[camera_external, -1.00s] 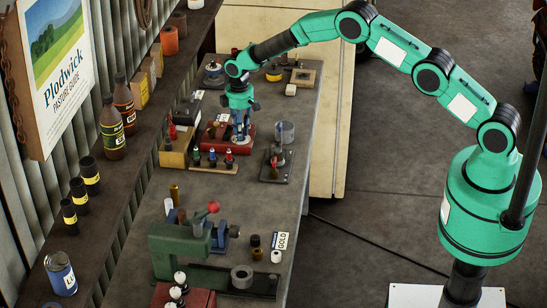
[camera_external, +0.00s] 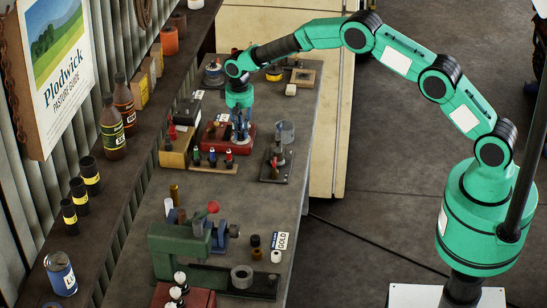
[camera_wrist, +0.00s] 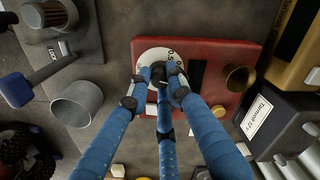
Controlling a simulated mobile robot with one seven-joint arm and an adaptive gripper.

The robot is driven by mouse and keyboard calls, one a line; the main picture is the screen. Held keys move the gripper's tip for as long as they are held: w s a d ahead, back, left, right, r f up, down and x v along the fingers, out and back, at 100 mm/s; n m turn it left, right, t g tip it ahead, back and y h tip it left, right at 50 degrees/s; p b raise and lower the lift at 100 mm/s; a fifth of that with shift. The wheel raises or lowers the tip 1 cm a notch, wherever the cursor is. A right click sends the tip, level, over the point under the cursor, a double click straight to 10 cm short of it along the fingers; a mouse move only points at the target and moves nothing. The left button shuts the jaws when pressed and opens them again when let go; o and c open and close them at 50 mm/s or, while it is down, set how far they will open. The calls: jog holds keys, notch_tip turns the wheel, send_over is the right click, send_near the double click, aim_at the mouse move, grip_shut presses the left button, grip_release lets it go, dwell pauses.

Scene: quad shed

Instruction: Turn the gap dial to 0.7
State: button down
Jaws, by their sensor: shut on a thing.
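The gap dial (camera_wrist: 148,57) is a white disc with printed numbers on a red box (camera_wrist: 208,52). One number looks like 0.5; the others are too small or covered to read. My gripper (camera_wrist: 159,80) has blue fingers that are shut around the dial's dark knob (camera_wrist: 158,68). The fingers hide most of the knob and the lower part of the disc, so I cannot tell the setting. In the outside view my gripper (camera_external: 240,134) points down onto the red box (camera_external: 213,138) on the bench.
A grey metal cup (camera_external: 285,131) stands close to the right of the red box. Small coloured bottles on a wooden rack (camera_external: 213,166) stand in front. A black-based device (camera_external: 275,166) sits at front right. A brass cup (camera_wrist: 239,77) is on the red box.

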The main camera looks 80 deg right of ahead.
aim_at(240, 132)
jog(key=shift+w+d+r+m, duration=0.15)
jog(key=shift+w+r+m, duration=0.1)
jog(key=shift+m, duration=0.35)
jog(key=shift+r, duration=0.1)
jog(key=c, duration=1.6)
grip_release()
jog(key=shift+c, duration=0.2)
jog(key=shift+o, duration=0.4)
jog(key=shift+s+f, duration=0.1)
jog(key=shift+f, duration=0.1)
notch_tip(240, 132, up, 12)
